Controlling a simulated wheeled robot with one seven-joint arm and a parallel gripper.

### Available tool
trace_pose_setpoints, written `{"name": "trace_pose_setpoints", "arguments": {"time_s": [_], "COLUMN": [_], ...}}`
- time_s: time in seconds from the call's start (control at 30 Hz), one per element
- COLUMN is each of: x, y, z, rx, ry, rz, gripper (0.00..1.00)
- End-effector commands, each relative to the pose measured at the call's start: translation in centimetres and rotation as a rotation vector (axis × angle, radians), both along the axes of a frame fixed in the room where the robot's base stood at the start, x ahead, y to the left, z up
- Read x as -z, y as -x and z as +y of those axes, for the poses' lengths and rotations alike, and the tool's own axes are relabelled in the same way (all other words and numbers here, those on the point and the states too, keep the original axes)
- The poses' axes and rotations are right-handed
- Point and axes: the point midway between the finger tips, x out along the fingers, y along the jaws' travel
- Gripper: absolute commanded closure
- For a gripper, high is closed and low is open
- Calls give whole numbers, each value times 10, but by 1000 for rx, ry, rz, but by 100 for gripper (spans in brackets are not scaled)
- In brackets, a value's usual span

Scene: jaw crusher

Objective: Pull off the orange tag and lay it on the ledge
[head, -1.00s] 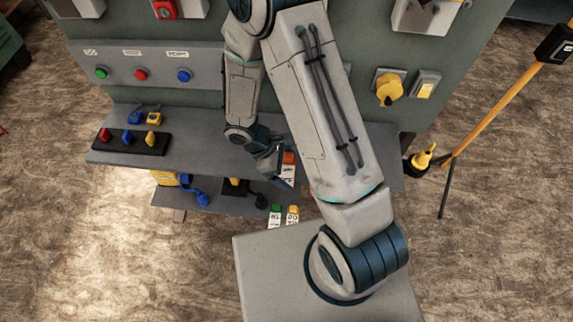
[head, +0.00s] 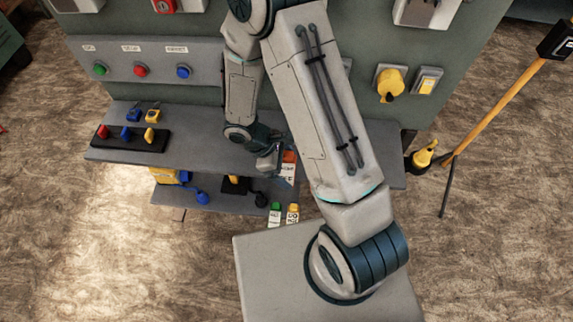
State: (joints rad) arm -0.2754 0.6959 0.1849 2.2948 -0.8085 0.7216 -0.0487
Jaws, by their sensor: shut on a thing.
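The orange tag (head: 288,157), orange at the top with a white lettered lower part, is at the tip of my gripper (head: 279,160). My gripper is shut on it, near the front edge of the grey ledge (head: 215,157). The tag stands out over or just at the ledge's front edge; I cannot tell whether it touches the ledge. My arm hides part of the ledge and the panel behind it.
A black holder (head: 128,146) with red, blue and yellow pieces lies on the ledge's left, blue and yellow padlocks (head: 143,115) behind it. A lower shelf (head: 225,205) bears a yellow item and blue pieces. Buttons (head: 140,71) line the panel.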

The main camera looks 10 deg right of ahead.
Motion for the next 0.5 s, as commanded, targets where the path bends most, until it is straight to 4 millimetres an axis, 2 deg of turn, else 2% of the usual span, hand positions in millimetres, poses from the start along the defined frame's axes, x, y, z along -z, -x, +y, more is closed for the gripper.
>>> {"name": "trace_pose_setpoints", "arguments": {"time_s": [0.03,0.23,0.27,0.5], "x": [9,14,14,16], "y": [3,5,5,4], "z": [0,0,-1,-1], "rx": [-1,0,0,1], "ry": [-7,-8,-8,-8], "rz": [11,16,16,20], "gripper": [28,28,1,0]}}
